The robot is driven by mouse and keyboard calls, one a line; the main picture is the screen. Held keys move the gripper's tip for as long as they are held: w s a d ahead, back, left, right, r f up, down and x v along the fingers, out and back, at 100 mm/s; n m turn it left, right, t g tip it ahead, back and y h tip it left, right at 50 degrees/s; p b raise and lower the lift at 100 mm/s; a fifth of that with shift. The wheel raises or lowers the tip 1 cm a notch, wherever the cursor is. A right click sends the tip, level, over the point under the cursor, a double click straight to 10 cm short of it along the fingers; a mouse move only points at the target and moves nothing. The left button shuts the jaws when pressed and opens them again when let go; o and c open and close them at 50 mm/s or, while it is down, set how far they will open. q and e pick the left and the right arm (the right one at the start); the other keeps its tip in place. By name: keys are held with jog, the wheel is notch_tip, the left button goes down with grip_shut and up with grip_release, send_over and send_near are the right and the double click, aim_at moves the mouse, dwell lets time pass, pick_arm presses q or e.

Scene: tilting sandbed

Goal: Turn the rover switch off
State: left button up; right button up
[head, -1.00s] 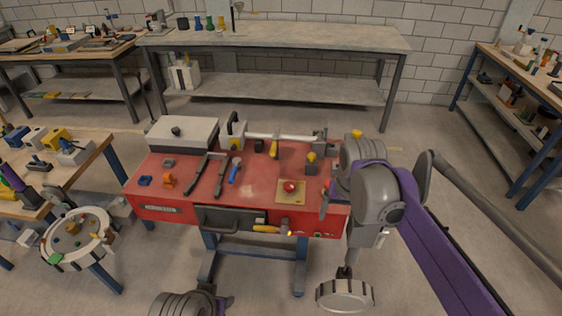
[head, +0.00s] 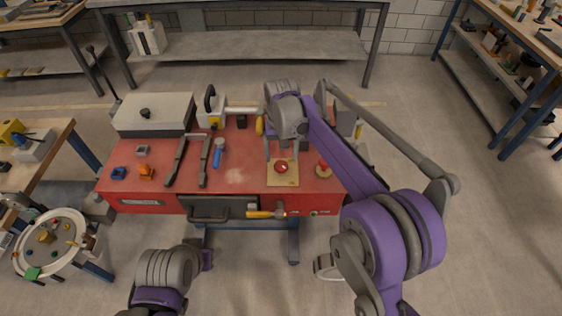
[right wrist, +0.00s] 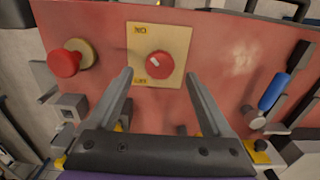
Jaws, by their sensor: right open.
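The rover switch (head: 281,167) is a round red knob on a square tan plate on the red bench top. In the right wrist view the knob (right wrist: 158,66) has a short white mark near its middle. Labels at the plate's top and bottom left seem to read ON and OFF, the upper one upside down. My right gripper (head: 282,152) is open and empty, pointing down at the plate. In the right wrist view its two fingertips (right wrist: 158,76) lie either side of the knob, seemingly apart from it; the height gap is unclear.
A red mushroom button (head: 323,168) on a round tan base stands right of the plate. A blue-handled tool (head: 218,154) and dark bars lie to the left. A white box (head: 153,115) stands at the back left. A yellow-handled tool (head: 265,213) is at the front edge.

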aim_at(281, 165)
jog(key=shift+f, duration=1.95)
grip_shut()
